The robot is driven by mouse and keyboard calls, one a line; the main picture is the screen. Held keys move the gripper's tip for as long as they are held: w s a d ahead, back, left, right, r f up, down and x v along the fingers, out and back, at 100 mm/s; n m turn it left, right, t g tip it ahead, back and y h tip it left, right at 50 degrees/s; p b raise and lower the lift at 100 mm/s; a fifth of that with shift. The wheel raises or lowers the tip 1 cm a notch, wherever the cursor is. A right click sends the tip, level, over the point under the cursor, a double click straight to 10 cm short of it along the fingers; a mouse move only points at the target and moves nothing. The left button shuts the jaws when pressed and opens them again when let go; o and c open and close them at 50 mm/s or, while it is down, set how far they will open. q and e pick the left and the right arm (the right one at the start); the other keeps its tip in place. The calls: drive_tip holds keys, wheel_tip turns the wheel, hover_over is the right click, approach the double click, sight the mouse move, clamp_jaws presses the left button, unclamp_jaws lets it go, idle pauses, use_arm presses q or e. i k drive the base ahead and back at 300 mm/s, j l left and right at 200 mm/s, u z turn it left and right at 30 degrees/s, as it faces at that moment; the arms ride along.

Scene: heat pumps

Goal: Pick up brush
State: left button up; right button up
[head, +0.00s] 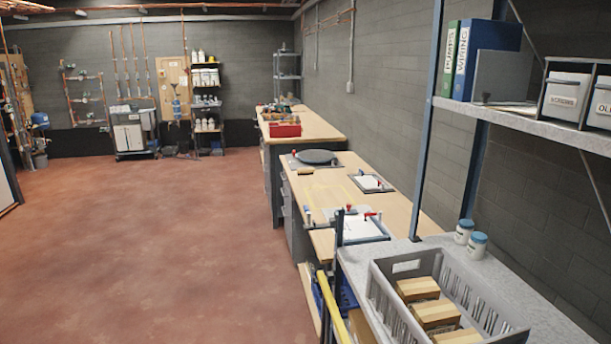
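No brush can be clearly made out in the head view. A small yellowish object (305,171) lies near the left edge of the wooden workbench (332,196), just in front of a dark round disc (316,156); it is too small to tell whether it is a brush. Small red and blue items lie around two white sheets on the bench, too small to identify. Neither of my grippers is in view.
A grey crate (391,316) with several cardboard boxes stands on the near right shelf, beside two white jars (464,231) with blue lids. A blue upright post (425,120) rises between bench and shelf. The red floor (150,250) on the left is clear.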

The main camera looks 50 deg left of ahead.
sight(308, 171)
drive_tip(key=i, duration=0.5)
drive_tip(key=u, duration=1.7)
